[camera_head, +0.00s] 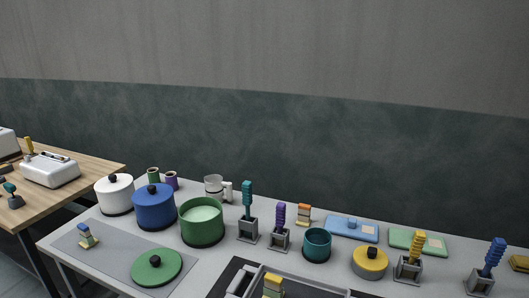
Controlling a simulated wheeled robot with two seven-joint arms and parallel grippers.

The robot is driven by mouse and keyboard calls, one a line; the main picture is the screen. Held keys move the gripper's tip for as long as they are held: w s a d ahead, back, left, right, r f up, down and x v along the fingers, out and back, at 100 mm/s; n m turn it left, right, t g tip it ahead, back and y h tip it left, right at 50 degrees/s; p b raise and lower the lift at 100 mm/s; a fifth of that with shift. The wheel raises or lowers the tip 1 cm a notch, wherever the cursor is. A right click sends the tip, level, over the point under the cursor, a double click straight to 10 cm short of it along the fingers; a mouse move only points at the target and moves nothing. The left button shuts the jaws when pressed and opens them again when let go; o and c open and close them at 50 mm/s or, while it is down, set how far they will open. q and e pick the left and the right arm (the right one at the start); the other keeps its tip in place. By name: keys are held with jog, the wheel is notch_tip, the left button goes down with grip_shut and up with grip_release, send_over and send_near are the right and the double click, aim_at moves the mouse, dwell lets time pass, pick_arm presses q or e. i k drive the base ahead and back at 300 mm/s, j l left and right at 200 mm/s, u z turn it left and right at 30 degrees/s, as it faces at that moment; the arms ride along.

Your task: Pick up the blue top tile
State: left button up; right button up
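A small stack of tiles (88,242) stands on the grey mat at the left of the white table. Its top piece, a blue tile (83,229), looks slightly tilted, with pale and yellow pieces below it. The stack is too small to make out each layer. Neither of my grippers is in view.
White (114,196), blue (154,209) and green (202,224) pots stand behind the grey mat (118,250). A green lid (157,268) lies right of the stack. Grey holders with coloured handles, a teal pot (316,246) and a grey tray (318,287) fill the right.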

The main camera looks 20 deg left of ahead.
aim_at(88, 240)
jog(key=u, duration=1.9)
jog(key=z, duration=1.6)
jog(key=u, duration=1.3)
